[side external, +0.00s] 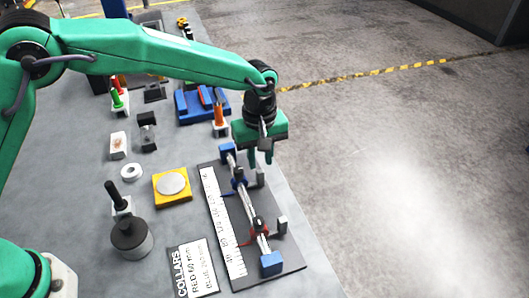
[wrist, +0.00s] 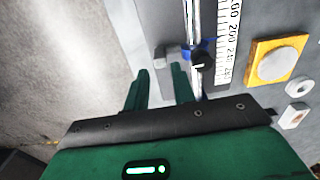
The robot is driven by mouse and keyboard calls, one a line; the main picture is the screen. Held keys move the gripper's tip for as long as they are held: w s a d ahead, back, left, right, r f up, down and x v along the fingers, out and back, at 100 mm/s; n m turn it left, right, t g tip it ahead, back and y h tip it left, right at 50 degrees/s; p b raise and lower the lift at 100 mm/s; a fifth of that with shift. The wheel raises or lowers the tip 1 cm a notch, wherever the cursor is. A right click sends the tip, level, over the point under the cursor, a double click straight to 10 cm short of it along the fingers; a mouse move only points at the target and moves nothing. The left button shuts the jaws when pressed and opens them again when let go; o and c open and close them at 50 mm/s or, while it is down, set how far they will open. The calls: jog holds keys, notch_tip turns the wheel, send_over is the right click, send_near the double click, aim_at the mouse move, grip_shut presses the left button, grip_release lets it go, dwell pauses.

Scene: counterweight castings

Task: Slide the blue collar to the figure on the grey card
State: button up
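The blue collar (side external: 238,183) sits on a metal rod (side external: 248,205) over a dark base board; it also shows in the wrist view (wrist: 207,47). A grey upright tab (side external: 260,177) stands on its right side. A white scale (side external: 222,222) runs along the rod, and a red collar (side external: 258,228) sits nearer the front. The card (side external: 192,270) lies left of the board's front end; it reads COLLARS, RED 60 mm and a blue line whose figure I cannot read surely. My gripper (side external: 263,157) is open and empty, with its fingers (wrist: 160,72) pointing down close to the grey tab. Contact is unclear.
Blue end blocks (side external: 271,264) hold the rod. Left of the board are a yellow block with a silver disc (side external: 172,184), a white ring (side external: 131,172) and a dark round weight (side external: 131,238). Blue trays with coloured parts stand behind. The table edge runs close on the right.

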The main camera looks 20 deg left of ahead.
aim_at(260, 171)
jog(key=shift+f, duration=2.8)
grip_shut()
